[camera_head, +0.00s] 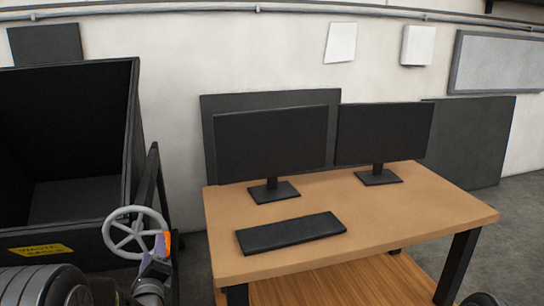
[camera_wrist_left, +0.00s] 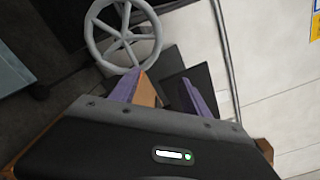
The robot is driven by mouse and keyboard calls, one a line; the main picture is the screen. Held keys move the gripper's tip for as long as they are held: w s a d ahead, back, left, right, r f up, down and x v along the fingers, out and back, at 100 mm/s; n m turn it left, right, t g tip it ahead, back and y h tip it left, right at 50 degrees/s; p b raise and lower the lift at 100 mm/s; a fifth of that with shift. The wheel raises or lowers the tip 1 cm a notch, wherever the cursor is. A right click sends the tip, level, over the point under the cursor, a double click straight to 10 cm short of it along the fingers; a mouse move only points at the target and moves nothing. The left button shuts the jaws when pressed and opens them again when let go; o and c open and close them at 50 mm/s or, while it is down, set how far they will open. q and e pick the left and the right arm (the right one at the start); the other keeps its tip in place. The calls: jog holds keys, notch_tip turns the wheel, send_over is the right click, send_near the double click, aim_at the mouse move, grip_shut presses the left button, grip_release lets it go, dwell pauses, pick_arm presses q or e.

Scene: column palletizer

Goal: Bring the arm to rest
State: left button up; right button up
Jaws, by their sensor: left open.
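My left gripper (camera_head: 161,246) shows at the lower left of the head view, beside a grey handwheel (camera_head: 108,236). In the left wrist view its two purple fingers (camera_wrist_left: 160,92) are spread apart, with nothing held between them. The handwheel (camera_wrist_left: 93,42) lies just beyond the fingertips there. I cannot tell whether a finger touches its rim. My right gripper does not show.
A large dark waste bin (camera_head: 118,150) stands at the left, behind the handwheel. A wooden desk (camera_head: 400,215) with two monitors (camera_head: 270,140) and a keyboard (camera_head: 290,233) fills the middle and right. Grey floor (camera_head: 525,215) shows at the right.

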pick_arm(q)
jog(key=s+d+f+n+g+h, duration=0.25)
jog(key=s+d+f+n, duration=0.2)
jog(key=f, duration=0.35)
jog(key=s+d+f+n+g+h, duration=0.25)
jog(key=d+f+n, duration=0.35)
jog(key=f, duration=0.3)
jog(key=s+d+f+n+g+h, duration=0.1)
jog(key=s+d+f+n+g, duration=0.25)
jog(key=d+f+n, duration=0.35)
jog(key=s+d+f+n+g+h, duration=0.1)
jog(key=s+d+f+n+g, duration=0.1)
jog(key=s+f, duration=0.3)
jog(key=s+d+f+n+g+h, duration=0.1)
jog(key=s+d+f+n+g, duration=0.1)
jog(key=s, duration=0.9)
jog(key=s+d+f+n+g+h, duration=0.2)
jog(key=s+d+f+g, duration=0.1)
jog(key=s+d+f, duration=0.3)
jog(key=s+f, duration=0.1)
jog(key=s, duration=0.1)
jog(key=shift+s+f+g, duration=0.35)
jog(key=shift+s+f, duration=0.05)
